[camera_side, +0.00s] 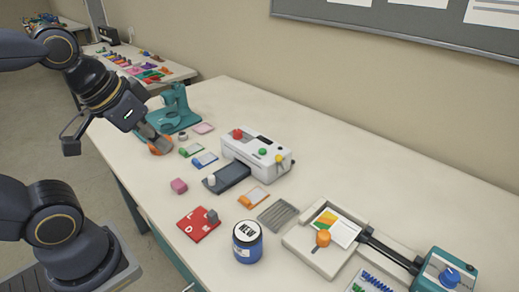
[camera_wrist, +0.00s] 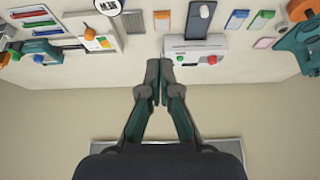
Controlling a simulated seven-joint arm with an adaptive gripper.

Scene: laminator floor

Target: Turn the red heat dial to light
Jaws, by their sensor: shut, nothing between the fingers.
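The white laminator (camera_side: 258,152) stands at the middle of the bench in the side view, with the red dial (camera_side: 238,133) on its top at the left end. The red dial also shows in the wrist view as a small round knob (camera_wrist: 211,59). Its setting marks are too small to read. My gripper (camera_side: 158,142) is above the bench, to the left of the laminator in the side view, apart from the dial.
The laminator also has a green knob (camera_side: 262,152), a yellow knob (camera_side: 279,158) and a dark feed tray (camera_side: 228,177) in front. A teal press (camera_side: 180,108) stands behind my gripper. A blue jar (camera_side: 247,242) and a paper trimmer (camera_side: 325,240) stand nearer the front.

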